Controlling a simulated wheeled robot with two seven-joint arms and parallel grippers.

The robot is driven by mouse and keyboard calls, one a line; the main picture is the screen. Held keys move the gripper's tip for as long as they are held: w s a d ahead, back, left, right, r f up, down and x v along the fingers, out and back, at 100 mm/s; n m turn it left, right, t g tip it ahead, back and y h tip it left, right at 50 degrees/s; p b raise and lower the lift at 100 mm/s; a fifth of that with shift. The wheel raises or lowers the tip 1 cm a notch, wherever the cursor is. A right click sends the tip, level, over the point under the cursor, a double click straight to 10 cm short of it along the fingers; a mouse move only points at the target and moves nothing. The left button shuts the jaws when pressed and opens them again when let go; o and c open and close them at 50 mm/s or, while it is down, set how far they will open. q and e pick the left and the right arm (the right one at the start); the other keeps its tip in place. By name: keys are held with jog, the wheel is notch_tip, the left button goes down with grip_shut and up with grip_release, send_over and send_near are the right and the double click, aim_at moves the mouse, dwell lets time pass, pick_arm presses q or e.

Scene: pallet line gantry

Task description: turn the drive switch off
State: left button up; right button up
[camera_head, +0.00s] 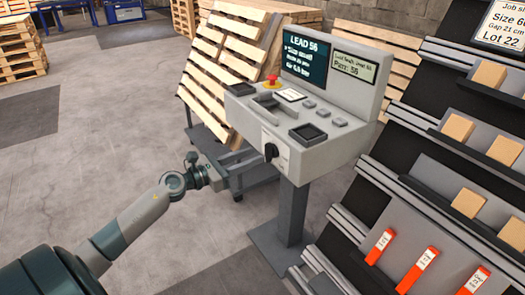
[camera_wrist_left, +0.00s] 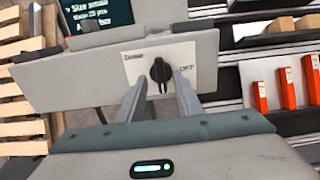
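The drive switch (camera_head: 271,151) is a black rotary knob on a white plate on the front face of a grey control console (camera_head: 318,160). My left gripper (camera_head: 252,160) reaches toward the knob from the left. In the left wrist view its two fingers (camera_wrist_left: 161,86) are apart, one on each side below the knob, with nothing held. I cannot tell whether they touch the knob. My right gripper is not in view.
A red and yellow stop button (camera_head: 271,81), several buttons and two screens are on the console. Tilted wooden pallets (camera_head: 215,65) stand behind it. A rack (camera_head: 430,185) with wooden blocks and orange-red tagged pieces stands at the right.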

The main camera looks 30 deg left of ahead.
aim_at(265, 151)
pick_arm(q)
jog(key=x, duration=0.3)
jog(key=shift+w+d+p, duration=0.1)
jog(key=shift+w+p, duration=0.1)
jog(key=shift+p, duration=0.1)
jog(key=shift+w+d, duration=0.25)
jog(key=shift+w, duration=0.5)
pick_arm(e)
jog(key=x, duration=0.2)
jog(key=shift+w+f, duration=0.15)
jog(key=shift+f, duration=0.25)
pick_arm(q)
jog(key=shift+d, duration=0.1)
grip_shut()
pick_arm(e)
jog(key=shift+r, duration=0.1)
